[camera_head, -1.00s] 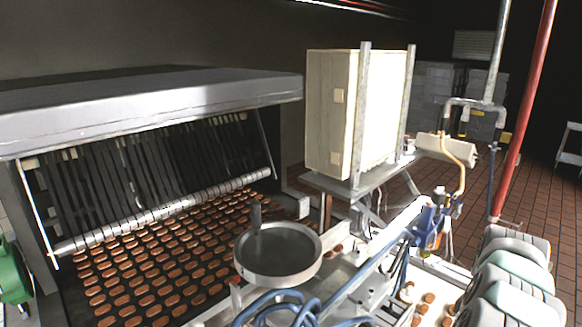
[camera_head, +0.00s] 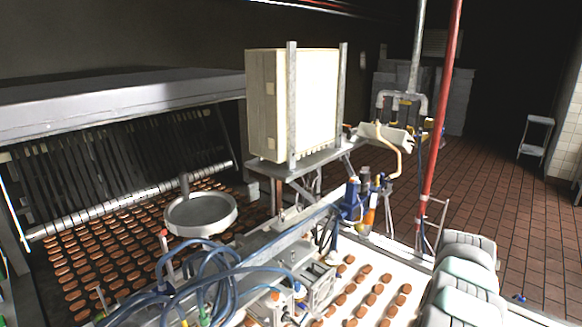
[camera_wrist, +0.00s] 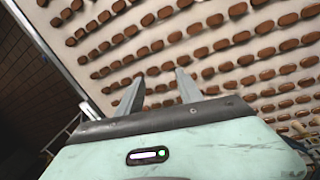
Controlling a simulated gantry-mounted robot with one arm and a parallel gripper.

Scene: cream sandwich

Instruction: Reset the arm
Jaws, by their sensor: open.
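My gripper (camera_wrist: 158,90) shows in the wrist view, its two grey fingers apart with nothing between them. It hangs over a white conveyor belt (camera_wrist: 125,58) that carries rows of brown biscuits (camera_wrist: 222,44). Pale segments of my arm (camera_head: 465,280) fill the lower right of the head view. My fingers are not visible in the head view.
The white belt with biscuits (camera_head: 375,300) lies beside my arm. Machinery with blue hoses (camera_head: 215,265), a round metal pan (camera_head: 200,214) and a tall cream cabinet (camera_head: 300,105) stand to the left. A red pipe (camera_head: 437,125) rises behind. Tiled floor (camera_head: 500,215) is open at right.

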